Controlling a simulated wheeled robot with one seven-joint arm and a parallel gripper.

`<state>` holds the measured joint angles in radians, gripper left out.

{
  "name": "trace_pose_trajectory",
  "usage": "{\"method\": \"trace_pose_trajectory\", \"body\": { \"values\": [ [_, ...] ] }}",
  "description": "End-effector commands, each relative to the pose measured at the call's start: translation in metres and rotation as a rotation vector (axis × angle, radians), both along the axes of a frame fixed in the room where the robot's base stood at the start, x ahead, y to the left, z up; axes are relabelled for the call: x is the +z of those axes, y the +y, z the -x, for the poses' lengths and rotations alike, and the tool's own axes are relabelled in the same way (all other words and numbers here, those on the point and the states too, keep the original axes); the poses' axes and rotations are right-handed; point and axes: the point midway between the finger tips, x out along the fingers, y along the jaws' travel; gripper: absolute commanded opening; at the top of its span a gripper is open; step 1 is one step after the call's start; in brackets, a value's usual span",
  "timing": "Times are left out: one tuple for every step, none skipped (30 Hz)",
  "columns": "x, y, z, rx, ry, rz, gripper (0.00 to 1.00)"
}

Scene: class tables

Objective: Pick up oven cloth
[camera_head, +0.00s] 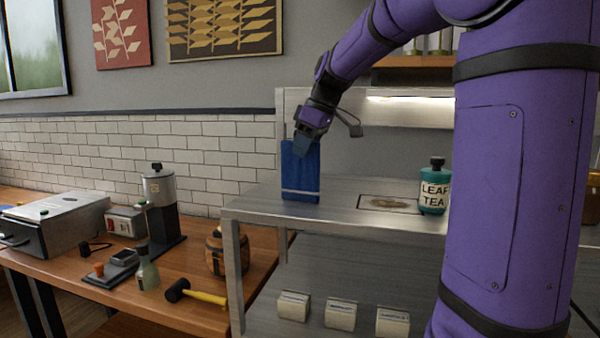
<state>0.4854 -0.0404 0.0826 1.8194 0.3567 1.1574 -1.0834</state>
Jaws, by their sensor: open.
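The oven cloth looks to be the blue upright piece (300,178) with a pale stripe near its bottom edge. It stands near the left end of the metal shelf (265,200) in the head view. My gripper (303,146) comes down from above and is at the cloth's top edge, overlapping it in the picture. The gripper is open. I cannot tell whether the cloth's top edge lies between the fingers, since the fingertips are small and dark here.
A teal leaf tea jar (434,190) stands on the shelf to the right, beyond a dark-framed inset (392,203). Pale boxes (340,314) sit on the level below. On the wooden table at left are a grinder (160,200), a mallet (195,293), a bottle (147,272) and a metal box (55,222).

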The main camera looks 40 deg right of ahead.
Motion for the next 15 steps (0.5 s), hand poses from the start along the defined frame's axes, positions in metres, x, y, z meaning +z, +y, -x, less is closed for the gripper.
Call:
{"method": "trace_pose_trajectory", "body": {
  "values": [
    [-0.0008, 0.0002, -0.0003, 0.0, 0.0, 0.0, 0.45],
    [-0.0009, 0.0002, -0.0003, 0.0, 0.0, 0.0, 0.45],
    [-0.0008, 0.0002, -0.0003, 0.0, 0.0, 0.0, 0.45],
    [-0.0007, 0.0002, -0.0003, 0.0, 0.0, 0.0, 0.45],
    [-0.0007, 0.0002, -0.0003, 0.0, 0.0, 0.0, 0.45],
    [-0.0006, 0.0001, -0.0002, 0.0, 0.0, 0.0, 0.45],
    [-0.0006, 0.0001, -0.0002, 0.0, 0.0, 0.0, 0.4],
    [-0.0006, 0.0001, -0.0002, 0.0, 0.0, 0.0, 0.33],
    [-0.0006, 0.0001, -0.0002, 0.0, 0.0, 0.0, 0.24],
    [-0.0006, 0.0001, -0.0002, 0.0, 0.0, 0.0, 0.17],
    [-0.0005, 0.0001, -0.0002, 0.0, 0.0, 0.0, 0.1],
    [-0.0005, 0.0001, -0.0001, 0.0, 0.0, 0.0, 0.01],
    [-0.0005, 0.0001, -0.0001, 0.0, 0.0, 0.0, 0.0],
    [-0.0005, 0.0001, -0.0001, 0.0, 0.0, 0.0, 0.0],
    [-0.0005, 0.0001, -0.0001, 0.0, 0.0, 0.0, 0.0]
  ]
}}
